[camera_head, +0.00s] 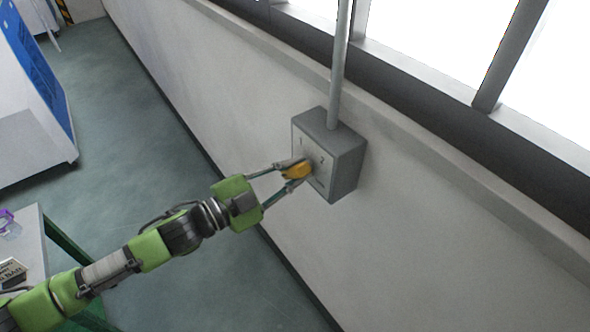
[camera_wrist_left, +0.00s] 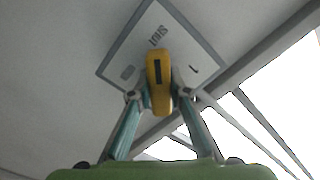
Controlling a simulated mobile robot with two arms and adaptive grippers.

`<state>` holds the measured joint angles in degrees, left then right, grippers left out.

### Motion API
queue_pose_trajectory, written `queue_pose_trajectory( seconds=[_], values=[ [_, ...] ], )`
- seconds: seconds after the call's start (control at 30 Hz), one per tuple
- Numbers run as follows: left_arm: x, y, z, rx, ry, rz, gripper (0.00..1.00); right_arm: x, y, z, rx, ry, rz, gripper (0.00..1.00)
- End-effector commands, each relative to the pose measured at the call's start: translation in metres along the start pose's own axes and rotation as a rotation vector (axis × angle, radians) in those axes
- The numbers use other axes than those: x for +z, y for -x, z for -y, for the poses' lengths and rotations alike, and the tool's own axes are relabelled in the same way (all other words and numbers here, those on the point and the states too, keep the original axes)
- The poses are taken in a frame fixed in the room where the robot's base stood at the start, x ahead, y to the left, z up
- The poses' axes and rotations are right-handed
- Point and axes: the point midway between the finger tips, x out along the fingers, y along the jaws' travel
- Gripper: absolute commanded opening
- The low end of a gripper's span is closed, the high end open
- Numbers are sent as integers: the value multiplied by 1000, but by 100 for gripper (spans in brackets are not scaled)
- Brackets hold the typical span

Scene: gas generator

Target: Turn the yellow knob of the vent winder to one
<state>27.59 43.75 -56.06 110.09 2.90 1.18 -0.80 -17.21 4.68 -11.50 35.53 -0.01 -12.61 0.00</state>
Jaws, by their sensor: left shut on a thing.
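The vent winder is a grey box (camera_head: 346,160) on the wall, with a light face plate that also shows in the left wrist view (camera_wrist_left: 130,58). Its yellow knob (camera_head: 297,171) sticks out from the face. In the left wrist view the knob (camera_wrist_left: 158,70) is long, with a dark line on it, and stands nearly upright in the picture. Small marks show on the plate around it. My left gripper (camera_head: 291,173) is at the knob, its two fingers closed on the knob's sides. My right gripper is not in view.
A grey pipe (camera_head: 339,65) rises from the box along the wall. Windows (camera_head: 440,40) lie above a ledge. A table (camera_head: 30,245) with small items stands at the lower left, and a white and blue cabinet (camera_head: 35,100) at the upper left. The floor (camera_head: 130,130) between is clear.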

Motion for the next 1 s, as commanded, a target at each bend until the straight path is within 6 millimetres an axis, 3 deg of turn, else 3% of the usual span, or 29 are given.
queue_pose_trajectory(
  seconds=[0.43, 0.47, 0.5, 0.53, 0.87, 1.0],
  values=[
    [0, 0, 0, 1, -10, 1, 0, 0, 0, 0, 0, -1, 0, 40],
    [0, 0, 0, 1, -10, 1, 20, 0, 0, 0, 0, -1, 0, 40],
    [0, 0, 0, 1, -9, 1, 30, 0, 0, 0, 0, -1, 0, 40],
    [0, 0, 0, 1, -9, 1, 35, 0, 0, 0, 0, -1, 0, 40],
    [0, 1, 0, 1, -9, 1, 35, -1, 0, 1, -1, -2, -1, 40],
    [1, 12, -1, 2, -8, 3, 35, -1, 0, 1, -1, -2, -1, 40]
  ],
)
